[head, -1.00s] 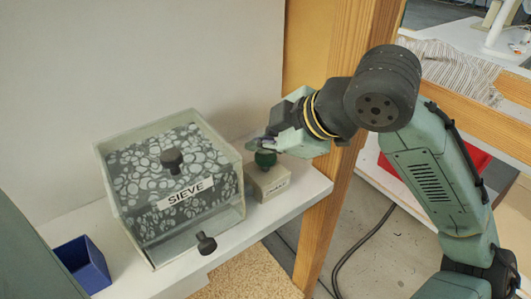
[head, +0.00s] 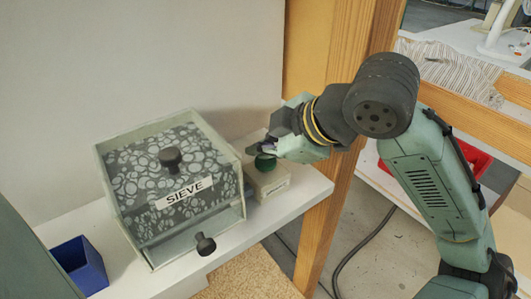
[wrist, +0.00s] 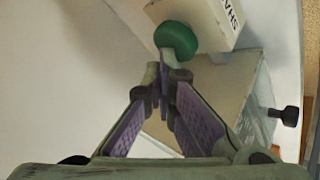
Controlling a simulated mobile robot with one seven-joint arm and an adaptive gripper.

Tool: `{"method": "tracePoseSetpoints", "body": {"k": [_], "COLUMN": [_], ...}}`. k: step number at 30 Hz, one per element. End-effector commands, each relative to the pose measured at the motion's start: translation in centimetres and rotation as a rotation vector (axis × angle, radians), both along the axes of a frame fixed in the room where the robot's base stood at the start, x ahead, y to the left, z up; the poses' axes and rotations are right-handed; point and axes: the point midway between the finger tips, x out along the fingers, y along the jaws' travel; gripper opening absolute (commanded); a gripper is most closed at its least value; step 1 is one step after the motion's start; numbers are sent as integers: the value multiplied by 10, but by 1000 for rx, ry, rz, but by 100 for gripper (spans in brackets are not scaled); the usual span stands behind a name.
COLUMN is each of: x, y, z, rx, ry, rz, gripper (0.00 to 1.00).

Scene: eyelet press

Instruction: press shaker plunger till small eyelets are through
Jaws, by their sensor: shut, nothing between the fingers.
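The shaker plunger is a green round knob (head: 265,162) on a small beige block (head: 272,184), right of the sieve box. It also shows in the wrist view (wrist: 176,40), with the block (wrist: 205,20) behind it. My gripper (head: 263,149) is shut and empty, its fingertips at the knob and seeming to touch it. In the wrist view the closed fingertips (wrist: 160,72) overlap the knob's lower edge. The clear-walled SIEVE box (head: 240,208) holds a dark layer patterned with pale rings (head: 140,175). Whether small eyelets lie below that layer is too small to tell.
A black knob (head: 170,158) stands on the sieve's top and another (head: 205,243) sticks out at its front. A blue open bin (head: 82,268) stands left on the white shelf (head: 312,183). A wooden post (head: 335,150) rises right of the block.

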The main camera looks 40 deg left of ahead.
Motion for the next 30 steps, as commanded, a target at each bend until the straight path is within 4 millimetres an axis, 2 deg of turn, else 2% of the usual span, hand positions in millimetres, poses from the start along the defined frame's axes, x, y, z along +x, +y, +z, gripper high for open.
{"method": "tracePoseSetpoints", "body": {"k": [19,30], "x": [0,0], "y": [0,0], "z": [-9,-6], "rx": [-2,-2], "ry": [1,1], "rz": [1,1], "gripper": [0,0]}}
